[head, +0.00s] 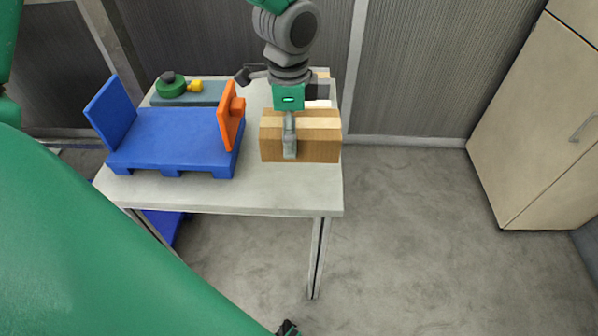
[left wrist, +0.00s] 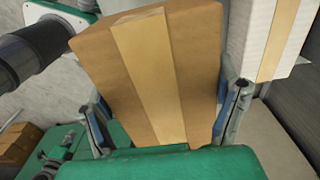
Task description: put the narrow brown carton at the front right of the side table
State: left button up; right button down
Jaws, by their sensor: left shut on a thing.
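The narrow brown carton (head: 272,146) has a paler tape band along its top. It is at the right edge of the grey side table (head: 240,193), with bare tabletop in front of it. I cannot tell whether it touches the top or hangs just above. My left gripper (head: 290,150) comes from above and is shut on it. In the left wrist view the carton (left wrist: 195,60) fills the space between the two fingers (left wrist: 160,120). The far finger is hidden in the head view.
A blue stand (head: 170,135) with an orange plate (head: 230,118) is left of the carton. Behind are a grey-blue tray (head: 212,93) with a green round item (head: 171,87), and a white box, which shows in the left wrist view (left wrist: 272,40). Open floor lies right.

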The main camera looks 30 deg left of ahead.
pick_arm(q)
notch_tip(320, 180, down, 6)
jog(key=shift+w+a+r+b, duration=0.1)
jog(key=shift+a+r+b, duration=0.05)
jog(key=shift+b, duration=0.25)
jog(key=shift+a+f, duration=0.2)
jog(key=shift+f, duration=0.45)
notch_tip(320, 180, down, 3)
jog(key=shift+f, duration=0.1)
jog(key=shift+d, duration=0.15)
jog(key=shift+c, duration=0.7)
jog(key=shift+d, duration=0.1)
jog(key=o, duration=1.5)
jog(key=shift+o, duration=0.2)
